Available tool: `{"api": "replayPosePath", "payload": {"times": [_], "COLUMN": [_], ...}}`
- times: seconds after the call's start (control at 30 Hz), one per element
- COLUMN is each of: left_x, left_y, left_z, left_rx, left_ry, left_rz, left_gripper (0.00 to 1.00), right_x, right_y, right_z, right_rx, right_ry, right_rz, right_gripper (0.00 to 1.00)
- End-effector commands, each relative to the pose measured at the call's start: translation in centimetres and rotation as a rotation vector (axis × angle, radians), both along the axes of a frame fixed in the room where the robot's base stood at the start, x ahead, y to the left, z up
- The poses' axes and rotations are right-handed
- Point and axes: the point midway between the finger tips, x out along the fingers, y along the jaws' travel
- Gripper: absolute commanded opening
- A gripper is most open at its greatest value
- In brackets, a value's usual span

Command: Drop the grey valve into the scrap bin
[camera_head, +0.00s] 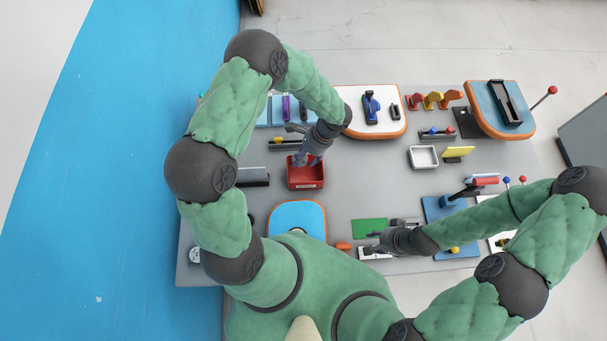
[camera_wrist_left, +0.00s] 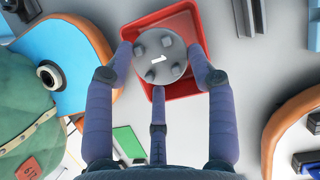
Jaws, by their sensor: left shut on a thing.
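The grey valve (camera_wrist_left: 160,57), a round disc with several dark studs and a white mark, sits between the fingers of my left gripper (camera_head: 302,160) in the left wrist view. The gripper is shut on it. The red scrap bin (camera_head: 306,186) stands on the table below that gripper in the head view. In the left wrist view the bin (camera_wrist_left: 190,88) shows behind and around the valve, so the valve is over the bin's opening. The valve is hard to make out in the head view. My right gripper (camera_head: 374,248) is low over the front of the table; its finger opening is unclear.
A blue board with orange edge (camera_head: 297,214) lies in front of the bin. A white board (camera_head: 379,126) with blue parts lies behind and right. A white tray (camera_head: 423,157) and a green plate (camera_head: 369,229) are further right. Bare grey table lies right of the bin.

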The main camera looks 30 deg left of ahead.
Motion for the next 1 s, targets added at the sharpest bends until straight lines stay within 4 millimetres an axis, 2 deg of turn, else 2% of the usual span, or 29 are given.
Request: {"api": "replayPosePath", "payload": {"times": [0.13,0.17,0.23,0.67,0.77,1.0], "left_x": [0.0,0.0,0.0,0.2,0.5,1.6], "left_y": [0.0,0.0,0.0,-0.1,-0.4,-1.8], "left_z": [0.1,0.1,0.1,0.5,1.4,5.7], "left_rx": [0.000,0.000,0.000,0.000,0.001,0.001], "left_ry": [0.000,0.000,0.000,-0.002,-0.004,-0.006], "left_rz": [0.000,0.000,0.000,-0.001,-0.002,-0.001], "left_gripper": [0.26,0.64,0.83,0.83,0.83,0.83], "right_x": [0.0,0.0,0.0,0.0,0.0,0.0], "right_y": [0.0,0.0,0.0,0.0,0.0,0.0], "right_z": [0.1,0.1,0.1,0.1,0.1,0.1], "right_rx": [0.000,0.000,0.000,0.000,0.000,0.000], "right_ry": [0.000,0.000,0.000,0.000,0.000,0.000], "right_rz": [0.000,0.000,0.000,0.000,0.000,0.000], "right_gripper": [0.40,0.40,0.40,0.40,0.40,0.40]}}
